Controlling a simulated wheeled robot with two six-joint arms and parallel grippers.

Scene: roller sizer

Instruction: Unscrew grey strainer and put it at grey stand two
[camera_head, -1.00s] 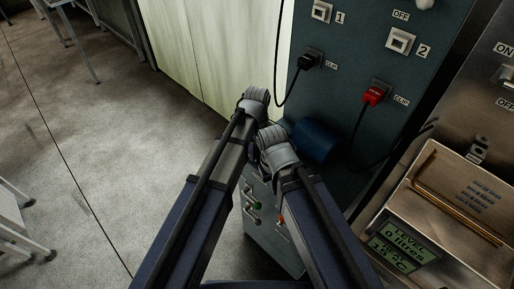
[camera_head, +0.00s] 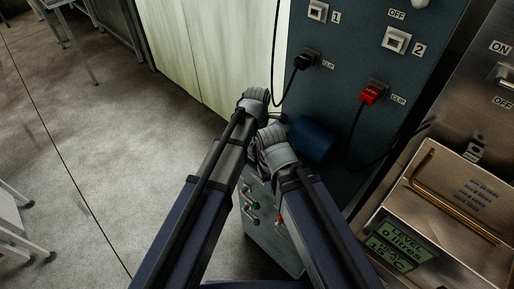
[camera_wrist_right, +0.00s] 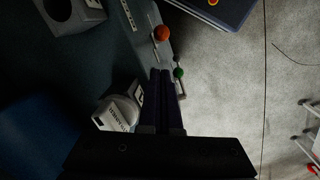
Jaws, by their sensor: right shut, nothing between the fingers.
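In the right wrist view my right gripper (camera_wrist_right: 165,82) is shut and empty, its two dark fingers close together. Beside its fingers, on the left, is a pale grey rounded part (camera_wrist_right: 118,112) with a printed label. It may be the grey strainer, but the label is too small and dark to read. A grey block with a round opening (camera_wrist_right: 68,10) is at the top left; I cannot tell whether it is a stand. In the head view my arms hide the gripper ends, and my left gripper does not show.
A red ball knob (camera_wrist_right: 161,33) and a green ball knob (camera_wrist_right: 178,72) are close to the right fingertips. A blue cylinder (camera_head: 317,141) sticks out from the dark panel with black and red plugs (camera_head: 371,93). A steel unit (camera_head: 440,210) stands right; open floor lies left.

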